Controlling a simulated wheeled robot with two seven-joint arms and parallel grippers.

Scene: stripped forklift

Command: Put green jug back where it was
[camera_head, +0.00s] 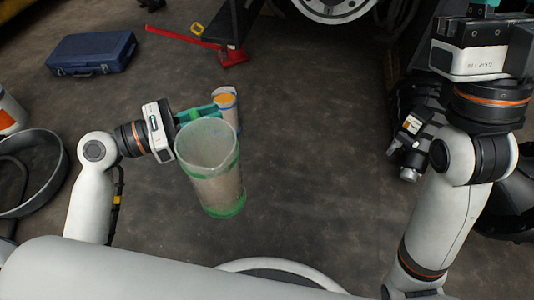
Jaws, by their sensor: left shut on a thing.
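The green jug (208,165) is a tall translucent vessel with green bands near its rim and base. It hangs near the middle left of the head view, slightly tilted, with its open top towards me. My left gripper (197,115) is shut on it at the far side of its rim. The jug hides part of the teal fingers. My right gripper (493,12) is at the top right, with its fingers mostly cut off by the picture edge.
A blue toolbox (91,53), a red jack-like tool (225,55) and a grey round pan (50,180) lie on the floor. Dark floor is clear right of the jug.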

